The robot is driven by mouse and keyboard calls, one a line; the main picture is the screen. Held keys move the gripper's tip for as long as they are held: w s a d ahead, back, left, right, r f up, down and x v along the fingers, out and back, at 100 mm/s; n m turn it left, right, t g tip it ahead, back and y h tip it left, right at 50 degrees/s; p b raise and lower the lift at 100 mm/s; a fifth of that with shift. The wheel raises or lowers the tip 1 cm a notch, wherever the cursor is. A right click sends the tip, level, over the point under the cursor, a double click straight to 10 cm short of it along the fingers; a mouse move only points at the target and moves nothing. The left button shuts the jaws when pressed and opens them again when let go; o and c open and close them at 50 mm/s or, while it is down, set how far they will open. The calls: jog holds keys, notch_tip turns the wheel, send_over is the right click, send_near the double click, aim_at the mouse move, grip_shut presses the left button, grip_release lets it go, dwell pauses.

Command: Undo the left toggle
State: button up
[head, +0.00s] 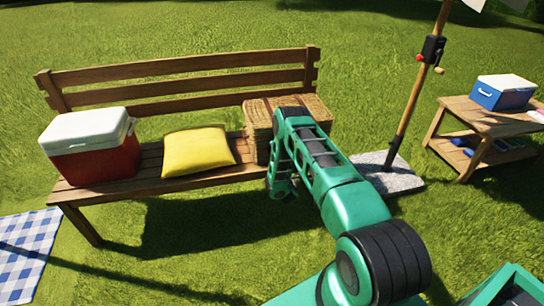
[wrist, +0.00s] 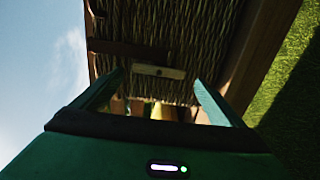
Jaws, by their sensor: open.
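The wicker basket (head: 258,130) stands on the right end of the bench, partly hidden behind my arm. In the wrist view its woven side (wrist: 200,35) fills the upper middle, turned sideways, with a dark strap (wrist: 128,48) across it. A pale, bar-shaped toggle (wrist: 158,72) lies close to the strap. I cannot tell from the pictures whether it is the left one. My gripper (wrist: 155,85) is open, its two green fingers on either side of the toggle's line, with nothing seen held. In the head view my gripper (head: 283,183) is at the basket's front, partly hidden.
A yellow cushion (head: 197,151) and a red cooler with a white lid (head: 98,158) share the wooden bench (head: 150,177). A pole (head: 415,95) on a stone base (head: 385,178) stands right of the basket. A side table (head: 470,117) carries a blue cooler (head: 500,96).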

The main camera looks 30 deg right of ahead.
jog(key=v, duration=0.8)
jog(key=shift+s, duration=0.25)
jog(key=shift+a, duration=0.15)
jog(key=w+d+r+m+g+h, duration=0.25)
jog(key=d+r+m+g, duration=0.3)
jog(key=d+r, duration=0.65)
jog(key=s+r+m+g, duration=0.2)
jog(key=s+r+m, duration=0.25)
jog(key=r, duration=0.65)
jog(key=s+r+m+g, duration=0.5)
jog(key=s+r, duration=0.5)
jog(key=s, duration=0.4)
jog(key=s+a+r+m+g+y, duration=0.1)
jog(key=s+a+r+m+y, duration=0.1)
jog(key=s+a, duration=0.4)
jog(key=s+a+r+m+g+y, duration=0.2)
jog(key=s+a, duration=0.5)
jog(key=s, duration=0.9)
jog(key=s+a+r+m+g+y, duration=0.2)
jog(key=s+a, duration=0.5)
jog(key=s, duration=0.4)
notch_tip(320, 180, up, 2)
jog(key=shift+r+y, duration=0.1)
jog(key=shift+y, duration=0.75)
